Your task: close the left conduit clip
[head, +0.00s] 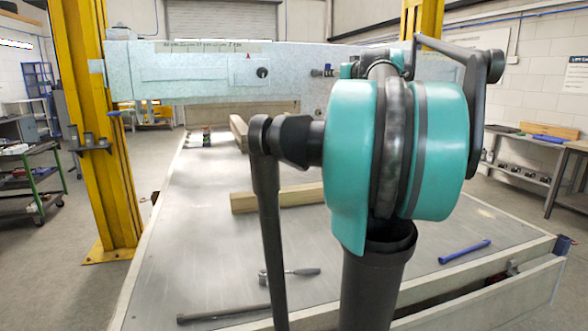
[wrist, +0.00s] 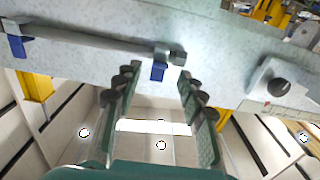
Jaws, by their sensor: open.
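The wrist view looks upside down against the head view. In the wrist view a grey conduit (wrist: 85,40) runs along the pale beam, with a blue clip tab at each end. The tab nearer the dark knob, which matches the left clip (wrist: 158,72), sticks out from the conduit's end; I cannot tell how far its clip is open. The other clip's blue tab (wrist: 16,46) is at the picture's left edge. My gripper (wrist: 157,82) is open and empty, its fingertips on either side of the left clip's tab, contact unclear. The left clip also shows small in the head view (head: 326,71).
The beam (head: 210,85) spans above a grey deck (head: 210,250); the dark knob (wrist: 280,88) projects from it. A yellow post (head: 95,130) stands at left. On the deck lie a wooden block (head: 285,197), a ratchet (head: 300,272) and a blue tube (head: 464,252).

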